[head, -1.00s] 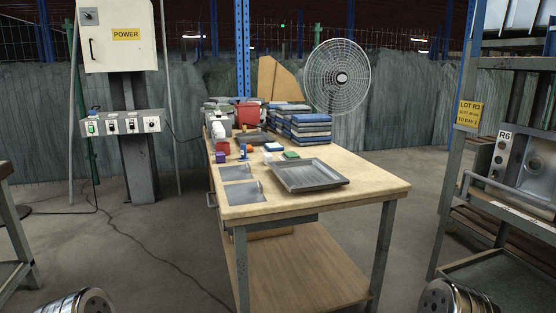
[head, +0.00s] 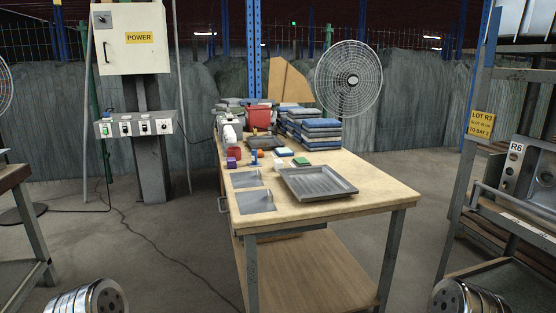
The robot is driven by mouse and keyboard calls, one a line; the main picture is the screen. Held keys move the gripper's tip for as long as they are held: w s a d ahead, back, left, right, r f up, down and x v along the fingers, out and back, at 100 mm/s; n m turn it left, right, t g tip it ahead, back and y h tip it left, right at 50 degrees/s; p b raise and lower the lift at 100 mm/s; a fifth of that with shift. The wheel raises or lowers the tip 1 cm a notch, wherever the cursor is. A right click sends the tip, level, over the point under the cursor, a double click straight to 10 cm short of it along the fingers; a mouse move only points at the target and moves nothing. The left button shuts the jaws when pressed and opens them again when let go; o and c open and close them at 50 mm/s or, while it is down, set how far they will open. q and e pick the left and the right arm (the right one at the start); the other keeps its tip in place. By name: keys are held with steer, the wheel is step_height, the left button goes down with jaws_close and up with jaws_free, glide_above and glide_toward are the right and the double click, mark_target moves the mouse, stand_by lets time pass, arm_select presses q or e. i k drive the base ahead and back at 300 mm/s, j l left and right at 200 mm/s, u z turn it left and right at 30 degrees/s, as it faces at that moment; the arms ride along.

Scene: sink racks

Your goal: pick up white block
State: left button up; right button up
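A small white block (head: 278,163) sits on the wooden workbench (head: 375,187), behind the grey tray and near a green block (head: 301,161). It is small and far off, so its exact shape is hard to tell. A flat white and blue piece (head: 284,152) lies just behind it. Only rounded metal parts of my two arms show at the bottom left and bottom right corners. Neither gripper's fingers are in view, and both arms are well apart from the bench.
A grey tray (head: 318,184) lies near the bench's front. Purple (head: 232,162), red and blue items stand to the left, with stacked blue and grey cloths (head: 320,133) behind. A rack (head: 470,150) stands right, a power box (head: 132,40) left. Floor before the bench is clear.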

mark_target(278, 162)
steer(key=i+j+u, duration=0.15)
steer(key=u, duration=1)
steer(key=i, duration=2.45)
steer(key=i+z, duration=0.2)
steer(key=i, duration=0.25)
steer(key=i+j+z, duration=0.2)
steer(key=i, duration=0.25)
steer(key=i+j+z, duration=0.15)
steer(key=i, duration=0.3)
steer(key=i+j+z, duration=0.2)
steer(key=i, duration=0.2)
